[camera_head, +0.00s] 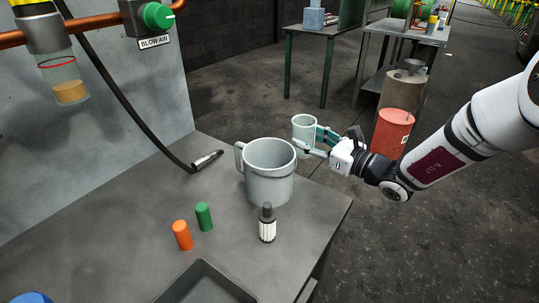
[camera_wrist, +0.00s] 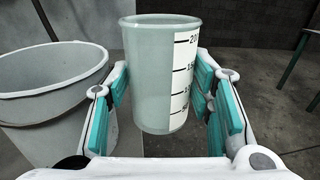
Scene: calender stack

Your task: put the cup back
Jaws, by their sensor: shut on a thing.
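A pale, translucent cup (camera_head: 303,124) is held upright in the air, just behind and right of the large grey jug (camera_head: 268,180) in the head view. In the wrist view the cup (camera_wrist: 150,70) stands between the teal finger pads and shows a white scale with black marks. My gripper (camera_head: 312,140) is shut on the cup's sides. The jug (camera_wrist: 50,80) is left of the cup in the wrist view, apart from it, and looks empty where its inside shows.
The grey bench (camera_head: 150,220) carries a green cylinder (camera_head: 204,216), an orange cylinder (camera_head: 182,235), a dark-capped bottle (camera_head: 267,224), a hose nozzle (camera_head: 207,160) and a dark tray (camera_head: 205,285). A red drum (camera_head: 392,133) stands on the floor behind my arm. The bench's middle left is clear.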

